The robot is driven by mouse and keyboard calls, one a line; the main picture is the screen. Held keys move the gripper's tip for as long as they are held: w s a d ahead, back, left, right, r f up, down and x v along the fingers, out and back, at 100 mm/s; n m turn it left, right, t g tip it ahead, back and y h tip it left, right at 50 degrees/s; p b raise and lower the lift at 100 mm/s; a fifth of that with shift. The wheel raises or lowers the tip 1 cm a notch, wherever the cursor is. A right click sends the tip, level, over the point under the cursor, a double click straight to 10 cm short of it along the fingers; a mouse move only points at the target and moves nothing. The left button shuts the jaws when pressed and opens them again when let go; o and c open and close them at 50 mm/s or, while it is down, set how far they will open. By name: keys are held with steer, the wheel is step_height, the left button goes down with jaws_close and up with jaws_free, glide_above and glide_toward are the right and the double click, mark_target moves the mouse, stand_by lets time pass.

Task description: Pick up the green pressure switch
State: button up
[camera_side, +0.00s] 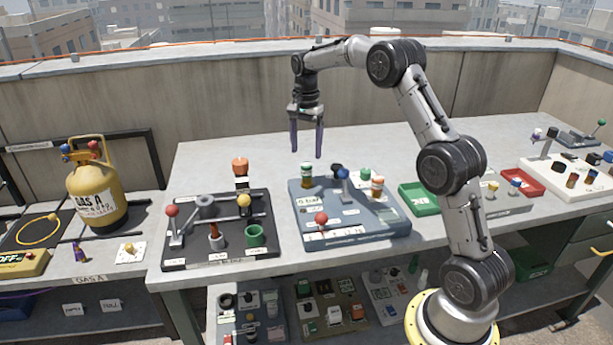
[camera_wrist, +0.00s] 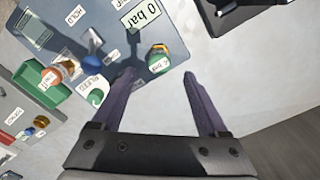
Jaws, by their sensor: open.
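A small cylinder with a green cap and a pale label band (camera_side: 306,173) stands upright at the back left of the blue-grey panel (camera_side: 290,196). In the wrist view it is the green-capped cylinder (camera_wrist: 158,58) beside the "0 bar" display. A second green-topped piece (camera_side: 365,174) sits at the panel's back right, also in the wrist view (camera_wrist: 97,97). I cannot tell for certain which is the pressure switch. My gripper (camera_side: 306,152) is open and empty, pointing down above the first cylinder, apart from it. In the wrist view the fingers (camera_wrist: 157,90) are spread just short of it.
A blue lever (camera_side: 343,174) and an orange-capped cylinder (camera_side: 377,187) stand on the panel's right, a red knob (camera_side: 321,218) at its front. A black panel (camera_side: 185,258) with levers lies left, a green tray (camera_side: 418,201) right. The table behind the panels is clear.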

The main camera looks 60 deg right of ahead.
mark_target(307, 164)
steer(key=shift+d+f, duration=0.1)
steer(key=shift+f, duration=3.4)
jaws_close()
